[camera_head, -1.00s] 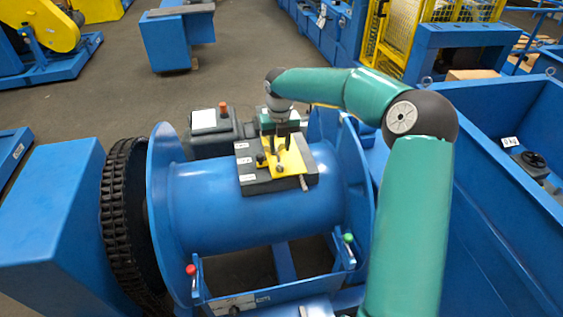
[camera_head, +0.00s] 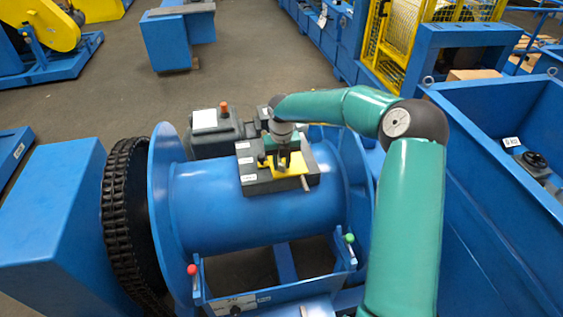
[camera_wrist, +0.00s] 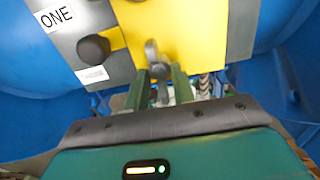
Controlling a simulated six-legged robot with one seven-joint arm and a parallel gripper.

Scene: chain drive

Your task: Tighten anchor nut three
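A dark grey block with white labels (camera_head: 254,184) sits on top of the blue drum (camera_head: 230,215). A yellow plate (camera_head: 294,170) lies on it. In the wrist view the yellow plate (camera_wrist: 200,35) fills the top middle, beside a grey strip labelled ONE (camera_wrist: 58,17) with a round black knob (camera_wrist: 93,48). My gripper (camera_head: 283,165) is low over the yellow plate. In the wrist view its two green fingers (camera_wrist: 161,80) stand apart on either side of a small grey lever-like part (camera_wrist: 153,55). Contact is not clear. No label reading three is legible; the gripper hides part of the plate.
A black chain (camera_head: 128,215) runs around the wheel at the drum's left. Red (camera_head: 191,270) and green (camera_head: 349,238) knobbed levers stand in front. A grey box with an orange button (camera_head: 224,108) is behind the drum. A large blue bin (camera_head: 510,200) stands at the right.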

